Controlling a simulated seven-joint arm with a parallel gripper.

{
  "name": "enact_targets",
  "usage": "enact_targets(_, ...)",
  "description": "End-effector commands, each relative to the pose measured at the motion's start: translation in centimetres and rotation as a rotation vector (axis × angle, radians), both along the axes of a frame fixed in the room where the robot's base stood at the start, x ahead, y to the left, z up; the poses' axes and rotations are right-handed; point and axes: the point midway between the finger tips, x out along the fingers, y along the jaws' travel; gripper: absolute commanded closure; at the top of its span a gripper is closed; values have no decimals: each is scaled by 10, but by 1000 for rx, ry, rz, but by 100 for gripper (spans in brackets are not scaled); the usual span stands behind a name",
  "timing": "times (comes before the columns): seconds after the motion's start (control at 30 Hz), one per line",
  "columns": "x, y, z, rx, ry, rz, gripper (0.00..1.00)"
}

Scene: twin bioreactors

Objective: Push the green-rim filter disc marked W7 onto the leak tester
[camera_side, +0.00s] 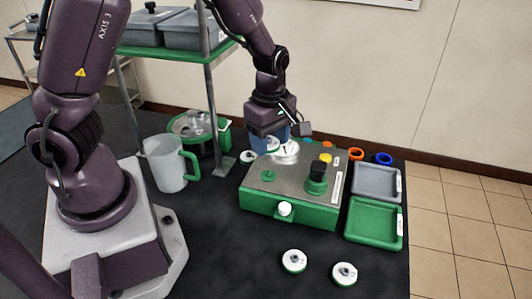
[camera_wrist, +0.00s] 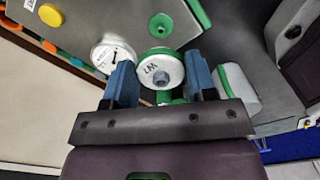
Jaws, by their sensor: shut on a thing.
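My gripper (camera_side: 272,146) has blue fingers and is shut on a white filter disc with a green rim (camera_side: 273,145), above the back left of the leak tester. In the wrist view the disc (camera_wrist: 158,72) sits between the two fingers and its face reads W7. The leak tester (camera_side: 292,214) is a green box with a grey metal top. A small green fitting (camera_side: 268,176) is on its top at the left, and a round green fitting also shows in the wrist view (camera_wrist: 161,25). The disc appears apart from that fitting.
A white dial gauge (camera_side: 287,151) stands close by at the tester's back. Another white disc (camera_side: 247,157) is behind the tester; two more (camera_side: 293,261) (camera_side: 345,273) lie in front. Grey (camera_side: 377,183) and green (camera_side: 374,222) trays are at right. A jug (camera_side: 165,165) and shelf post (camera_side: 215,115) stand left.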

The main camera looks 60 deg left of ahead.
Motion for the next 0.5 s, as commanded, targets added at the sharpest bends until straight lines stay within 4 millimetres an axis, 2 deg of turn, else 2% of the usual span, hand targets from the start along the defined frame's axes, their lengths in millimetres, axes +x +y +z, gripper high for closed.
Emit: enact_targets(0.5, 0, 0, -47, -1, 2, 2, 71)
